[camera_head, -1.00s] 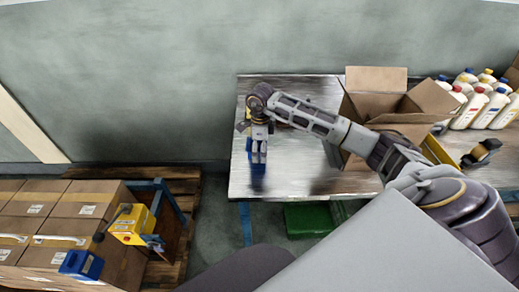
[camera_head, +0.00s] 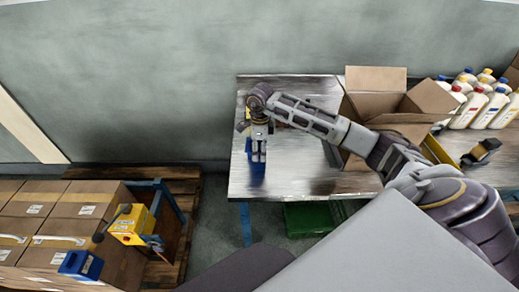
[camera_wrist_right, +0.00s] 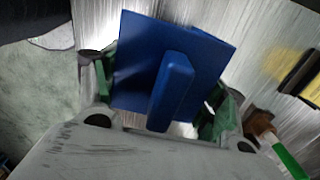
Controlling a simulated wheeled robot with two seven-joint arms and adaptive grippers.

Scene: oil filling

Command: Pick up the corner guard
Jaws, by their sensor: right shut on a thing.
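The corner guard (camera_head: 257,174) is a blue piece at the left end of the metal table, partly hidden under my right gripper. In the right wrist view the blue corner guard (camera_wrist_right: 178,82) shows as a flat plate with a raised rib, between the green-padded fingers. My right gripper (camera_head: 258,152) points down over it and is shut on it. In the right wrist view my right gripper (camera_wrist_right: 160,98) has one finger on each side of it. I cannot tell whether it is clear of the table. My left gripper is not in view.
An open cardboard box (camera_head: 375,105) stands mid-table, with several white bottles (camera_head: 478,108) to its right. A tape dispenser (camera_head: 482,152) lies near the right front. Stacked cartons (camera_head: 85,205), a yellow device (camera_head: 132,224) and another blue piece (camera_head: 80,265) are at lower left. A green bin (camera_head: 308,218) is below the table.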

